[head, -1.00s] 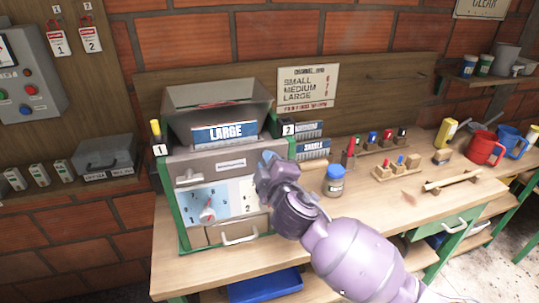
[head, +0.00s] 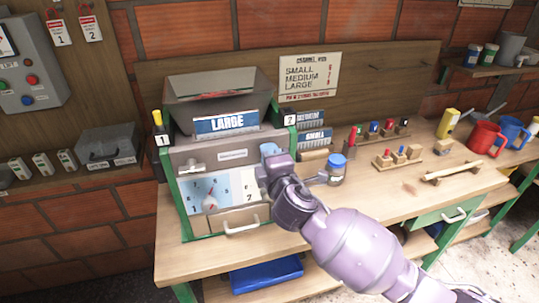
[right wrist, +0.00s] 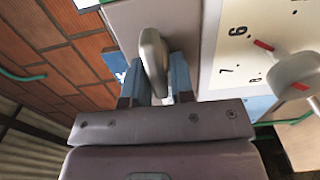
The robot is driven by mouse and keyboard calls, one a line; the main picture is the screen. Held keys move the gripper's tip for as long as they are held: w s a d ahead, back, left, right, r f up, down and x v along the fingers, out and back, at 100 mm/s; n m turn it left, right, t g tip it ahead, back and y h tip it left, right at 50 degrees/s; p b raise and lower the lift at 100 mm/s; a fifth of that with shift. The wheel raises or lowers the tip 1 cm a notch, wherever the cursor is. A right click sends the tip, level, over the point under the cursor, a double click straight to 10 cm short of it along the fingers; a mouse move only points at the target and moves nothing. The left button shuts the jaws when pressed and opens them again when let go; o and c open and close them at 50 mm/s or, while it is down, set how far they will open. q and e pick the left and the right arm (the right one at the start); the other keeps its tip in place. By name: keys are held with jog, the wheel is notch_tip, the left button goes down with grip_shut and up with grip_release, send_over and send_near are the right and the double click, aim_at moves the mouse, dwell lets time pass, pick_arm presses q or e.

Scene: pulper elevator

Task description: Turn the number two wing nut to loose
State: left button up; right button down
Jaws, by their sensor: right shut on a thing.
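The pulper (head: 178,159) is a grey box in a green frame on the bench, with a "LARGE" plate (head: 226,123) on its front. Tag 2 (head: 290,120) is on its right post and tag 1 (head: 163,140) on its left post. My right gripper (head: 268,152) is at the upper right of the front, below tag 2, and hides the number two wing nut in the head view. In the right wrist view the grey number two wing nut (right wrist: 153,60) stands between the fingers, and my right gripper (right wrist: 157,82) is shut on it. My left gripper is not in view.
A grey wing nut (head: 190,167) sits at the front's upper left. Below is a dial with a red-marked knob (head: 210,201), also in the right wrist view (right wrist: 293,72). A blue-lidded jar (head: 337,167) stands close right of my right arm.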

jog(key=c, duration=1)
grip_release()
jog(key=shift+s, duration=0.15)
jog(key=b+v, duration=0.1)
jog(key=v, duration=0.9)
jog(key=shift+s+d, duration=0.1)
jog(key=shift+s, duration=0.15)
